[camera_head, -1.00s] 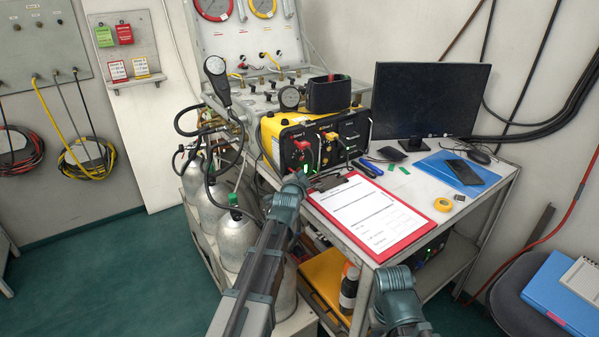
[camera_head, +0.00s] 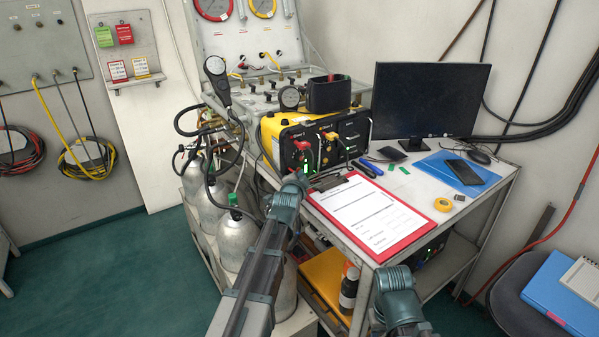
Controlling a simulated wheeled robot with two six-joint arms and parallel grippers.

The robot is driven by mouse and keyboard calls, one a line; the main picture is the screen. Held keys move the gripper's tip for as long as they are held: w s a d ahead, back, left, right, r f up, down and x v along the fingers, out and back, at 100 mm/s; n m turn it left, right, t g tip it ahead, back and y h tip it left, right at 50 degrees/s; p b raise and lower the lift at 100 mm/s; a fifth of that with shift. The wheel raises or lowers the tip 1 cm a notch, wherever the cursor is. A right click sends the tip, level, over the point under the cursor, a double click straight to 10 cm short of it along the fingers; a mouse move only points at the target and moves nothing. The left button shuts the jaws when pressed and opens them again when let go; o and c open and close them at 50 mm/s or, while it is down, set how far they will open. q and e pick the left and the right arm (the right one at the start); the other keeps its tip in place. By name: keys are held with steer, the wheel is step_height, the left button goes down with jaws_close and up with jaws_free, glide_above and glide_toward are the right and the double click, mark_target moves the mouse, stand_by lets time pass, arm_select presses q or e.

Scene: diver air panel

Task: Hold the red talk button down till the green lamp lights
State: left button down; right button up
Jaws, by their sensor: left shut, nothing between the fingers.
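The yellow and black comms box (camera_head: 347,133) stands on the trolley top, its dark front facing me. Red plugs (camera_head: 301,144) and a yellow plug (camera_head: 332,136) sit on that front. My left gripper (camera_head: 304,172) is shut and empty at the lower left of the front; my wrist covers part of it. I cannot make out the red talk button, nor tell whether the fingertips touch anything. A small green glow (camera_head: 306,167) shows by the fingertips; I cannot tell whether it is the lamp. My right arm shows at the bottom, its gripper out of view.
A red clipboard (camera_head: 408,241) lies in front of the box. A monitor (camera_head: 428,101), a blue folder (camera_head: 452,178) and yellow tape (camera_head: 443,204) are to the right. Gas cylinders (camera_head: 236,239) and a hanging handset (camera_head: 216,70) are to the left.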

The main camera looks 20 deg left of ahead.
mark_target(313, 193)
arm_select(q)
steer(key=shift+s+d, duration=0.1)
stand_by(0.6)
steer(key=shift+s+d, duration=0.4)
steer(key=shift+d, duration=0.1)
steer(key=shift+s+d, duration=0.8)
steer(key=shift+d, duration=0.2)
steer(key=shift+s+d, duration=0.75)
steer(key=shift+d, duration=0.25)
